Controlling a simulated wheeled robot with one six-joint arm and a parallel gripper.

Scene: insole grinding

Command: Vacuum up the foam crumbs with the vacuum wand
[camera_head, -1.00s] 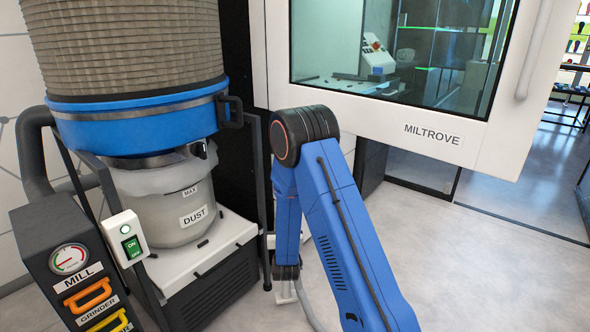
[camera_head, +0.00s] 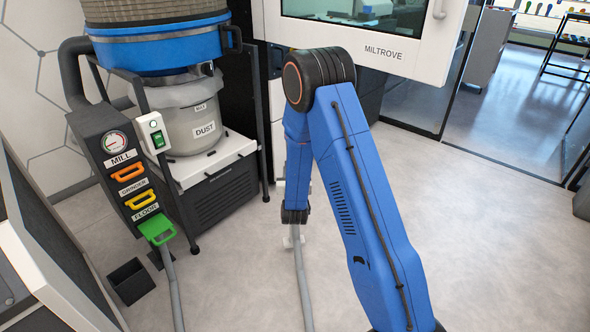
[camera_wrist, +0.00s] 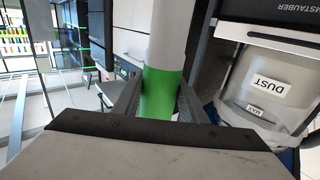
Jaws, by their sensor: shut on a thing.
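My gripper (camera_wrist: 160,98) is shut on the green band of the vacuum wand (camera_wrist: 176,38) in the wrist view. The wand's pale grey tube runs up out of that view. In the head view my gripper is mostly hidden behind my blue arm. A grey tube (camera_head: 299,275) hangs below the arm there and runs to the bottom edge. A pale piece (camera_head: 292,241) shows beside it near the floor; I cannot tell whether it is the nozzle. I see no foam crumbs in any view.
The dust collector (camera_head: 150,50) stands at left with a dust bin (camera_head: 196,118), a switch box (camera_head: 155,136) and a gate panel (camera_head: 120,165). A hose (camera_head: 174,290) drops below its green FLOOR handle (camera_head: 157,230). A small black bin (camera_head: 131,281) stands nearby. Floor at right is clear.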

